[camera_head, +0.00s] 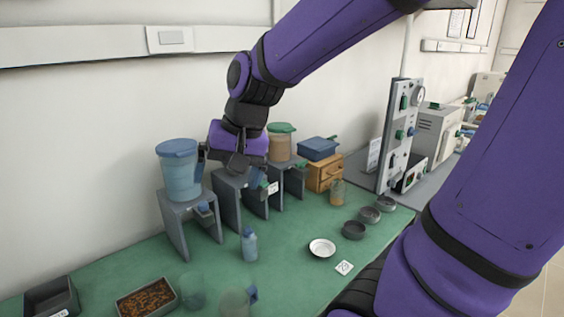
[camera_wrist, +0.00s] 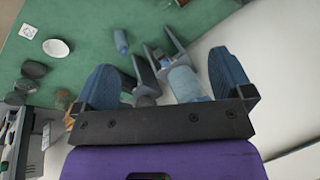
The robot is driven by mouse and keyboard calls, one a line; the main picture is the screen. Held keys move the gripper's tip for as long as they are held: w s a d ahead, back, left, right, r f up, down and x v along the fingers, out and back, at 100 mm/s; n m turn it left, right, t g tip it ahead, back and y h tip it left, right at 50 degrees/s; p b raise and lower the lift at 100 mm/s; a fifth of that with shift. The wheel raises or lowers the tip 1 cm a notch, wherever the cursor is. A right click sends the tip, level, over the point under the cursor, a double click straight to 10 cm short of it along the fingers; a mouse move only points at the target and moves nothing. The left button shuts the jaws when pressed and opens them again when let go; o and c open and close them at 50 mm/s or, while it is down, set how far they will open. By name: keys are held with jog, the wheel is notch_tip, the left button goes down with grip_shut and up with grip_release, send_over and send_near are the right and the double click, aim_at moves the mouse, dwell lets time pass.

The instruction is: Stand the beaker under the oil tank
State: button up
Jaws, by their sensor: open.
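My gripper (camera_head: 230,168) is open, pointing down above the row of grey stands; its two blue-grey fingers show spread in the wrist view (camera_wrist: 163,62). A blue lidded tank (camera_head: 180,172) stands on the left grey stand (camera_head: 176,226). A tan tank with a green lid (camera_head: 282,144) is on the far stand. My gripper hides whatever is on top of the middle stand (camera_head: 228,198). I cannot tell which is the oil tank. A clear vessel with a blue part at its side (camera_head: 235,303), possibly the beaker, is at the front edge, apart from my gripper.
Another clear vessel (camera_head: 192,290) and a tray of brown bits (camera_head: 147,300) are at the front left. A blue bottle (camera_head: 249,245), white dish (camera_head: 322,248) and several dark bowls (camera_head: 354,230) stand on the green bench. A wooden box (camera_head: 324,172) is farther back.

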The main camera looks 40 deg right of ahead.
jog(key=s+d+r+n+t+h, duration=0.2)
jog(key=s+d+r+n, duration=0.1)
jog(key=s, duration=0.7)
jog(key=shift+s+r+n, duration=0.2)
jog(key=shift+r+n, duration=0.6)
jog(key=shift+r, duration=0.1)
jog(key=shift+o, duration=0.2)
jog(key=shift+s+d+h, duration=0.2)
jog(key=shift+s+h, duration=0.1)
jog(key=shift+s, duration=0.05)
